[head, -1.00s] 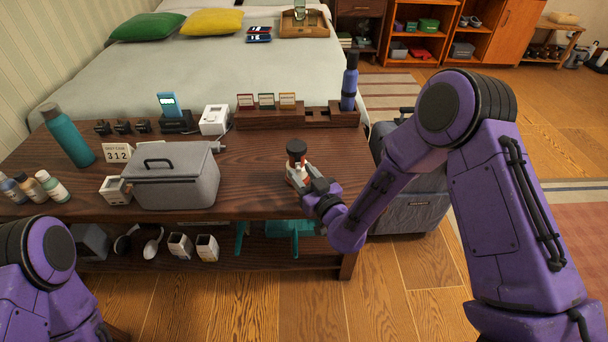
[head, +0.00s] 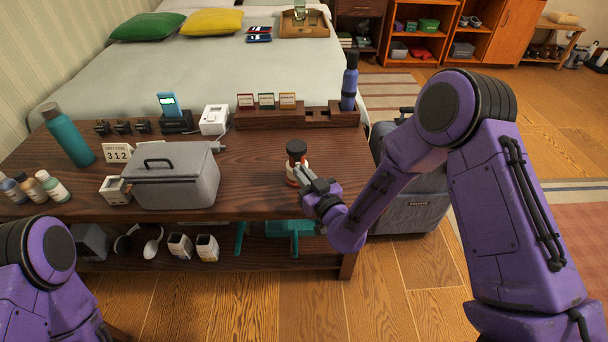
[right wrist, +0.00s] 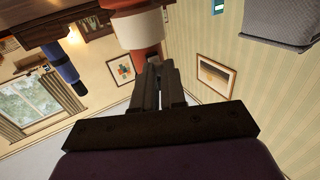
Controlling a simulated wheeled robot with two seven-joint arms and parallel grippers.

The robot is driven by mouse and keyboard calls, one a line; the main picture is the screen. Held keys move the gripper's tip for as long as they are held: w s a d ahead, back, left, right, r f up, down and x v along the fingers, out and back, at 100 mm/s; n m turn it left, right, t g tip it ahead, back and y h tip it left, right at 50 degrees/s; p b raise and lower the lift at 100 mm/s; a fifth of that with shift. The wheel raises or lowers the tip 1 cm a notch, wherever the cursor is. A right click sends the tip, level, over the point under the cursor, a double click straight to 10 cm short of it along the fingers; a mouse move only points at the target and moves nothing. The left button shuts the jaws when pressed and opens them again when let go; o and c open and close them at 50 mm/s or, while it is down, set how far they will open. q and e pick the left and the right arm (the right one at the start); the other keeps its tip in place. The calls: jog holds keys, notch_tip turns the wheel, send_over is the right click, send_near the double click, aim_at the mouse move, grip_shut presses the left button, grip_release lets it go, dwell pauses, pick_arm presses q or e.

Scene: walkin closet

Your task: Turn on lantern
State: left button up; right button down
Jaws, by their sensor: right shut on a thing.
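The lantern (head: 296,150), a small upright cylinder with a dark top and a red and white body, stands on the dark wooden bench near its right front. In the right wrist view the lantern (right wrist: 138,28) shows its white band and red parts just beyond the fingers. My left gripper is out of view.
A grey lidded box (head: 175,178) stands left of the lantern on the bench (head: 255,195). A wooden rack (head: 270,118) with cards and a blue bottle (head: 349,85) stand behind. A grey suitcase (head: 405,205) is right of the bench, near my right arm.

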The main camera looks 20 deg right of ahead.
jog(key=shift+r, duration=0.1)
dwell(0.6)
notch_tip(320, 180, up, 2)
jog(key=shift+r+p, duration=0.1)
jog(key=shift+p, duration=0.8)
jog(key=c, duration=1.1)
grip_release()
jog(key=shift+s, duration=0.1)
jog(key=s+d+b, duration=0.1)
jog(key=s+d, duration=0.1)
jog(key=s, duration=0.8)
